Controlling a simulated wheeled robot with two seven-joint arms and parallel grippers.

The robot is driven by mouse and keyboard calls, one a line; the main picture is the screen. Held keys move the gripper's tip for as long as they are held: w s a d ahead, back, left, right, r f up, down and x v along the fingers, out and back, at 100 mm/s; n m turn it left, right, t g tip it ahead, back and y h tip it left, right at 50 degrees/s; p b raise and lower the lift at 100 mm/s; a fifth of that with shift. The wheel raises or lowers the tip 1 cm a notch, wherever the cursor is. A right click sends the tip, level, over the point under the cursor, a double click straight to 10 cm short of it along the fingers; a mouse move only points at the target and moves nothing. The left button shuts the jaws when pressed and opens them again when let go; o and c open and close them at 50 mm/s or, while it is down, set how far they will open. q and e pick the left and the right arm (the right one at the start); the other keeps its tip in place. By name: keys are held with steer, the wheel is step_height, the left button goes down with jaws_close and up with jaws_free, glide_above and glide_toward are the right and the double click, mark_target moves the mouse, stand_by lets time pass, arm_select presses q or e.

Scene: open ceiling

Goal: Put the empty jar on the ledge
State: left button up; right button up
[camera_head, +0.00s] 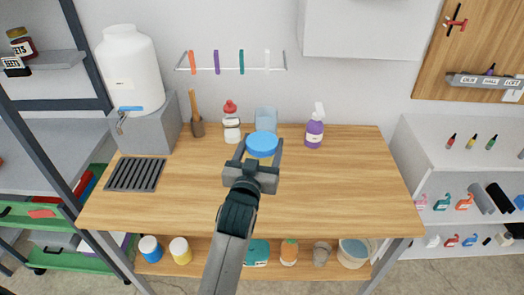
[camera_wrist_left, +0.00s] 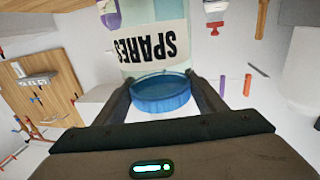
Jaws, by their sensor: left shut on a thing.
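My left gripper (camera_head: 262,146) reaches over the middle of the workbench, its fingers shut on the sides of a round blue lid (camera_head: 262,144). The lid also shows between the fingers in the left wrist view (camera_wrist_left: 160,92). A pale, see-through jar (camera_head: 266,118) stands beyond the lid near the bench's back edge. In the wrist view a see-through jar (camera_wrist_left: 155,60) carries a SPARES label, upside down in the picture. I cannot tell whether lid and jar touch. A grey ledge (camera_head: 52,62) at the upper left holds a dark jar. My right gripper is out of view.
A white jug (camera_head: 128,68) on a grey block, a mallet (camera_head: 196,115), a red-capped bottle (camera_head: 231,122) and a purple spray bottle (camera_head: 315,128) stand along the back. Another ledge (camera_head: 480,81) hangs at right. The bench's right side is clear.

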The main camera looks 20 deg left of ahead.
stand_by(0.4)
arm_select(q)
steer(key=shift+s+a+f, duration=0.1)
steer(key=shift+s+f, duration=0.15)
steer(key=shift+s, duration=0.2)
steer(key=s+f, duration=0.2)
steer(key=s, duration=0.7)
steer(key=s+a+f+m+h+b, duration=0.1)
steer(key=s+f, duration=0.1)
steer(key=s, duration=0.7)
steer(key=shift+a+h, duration=0.2)
steer(key=shift+h, duration=0.1)
steer(key=shift+a, duration=0.15)
